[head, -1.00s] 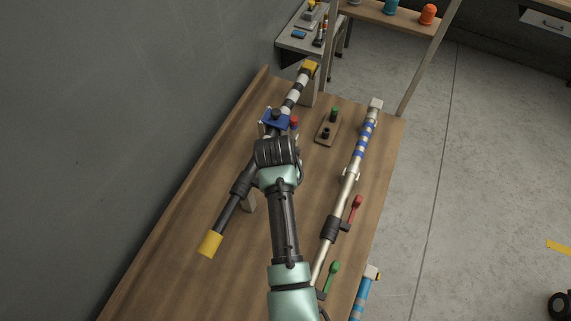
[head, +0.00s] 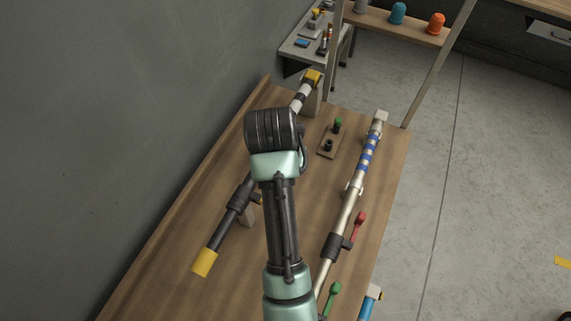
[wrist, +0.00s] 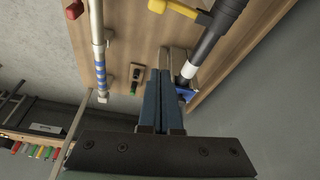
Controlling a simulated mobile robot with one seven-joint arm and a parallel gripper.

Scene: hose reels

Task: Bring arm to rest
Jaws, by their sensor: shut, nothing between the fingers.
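My arm (head: 281,225) reaches up over the wooden bench in the head view, and its dark wrist end hides my gripper there. In the wrist view my gripper (wrist: 160,75) points away from the camera with its two dark blue fingers together and nothing between them. A dark pipe (wrist: 222,25) with a white band lies to the right of the fingers, with a blue part (wrist: 186,93) beside it. In the picture the right finger is close to that blue part; whether they touch I cannot tell.
The wooden bench (head: 293,190) carries a yellow-ended dark pipe (head: 225,225) at left and a pale blue-banded pipe (head: 347,200) at right. Red (head: 359,222) and green (head: 333,293) handles stand near the pale pipe. A small block with knobs (head: 330,140) lies between. A grey wall is left.

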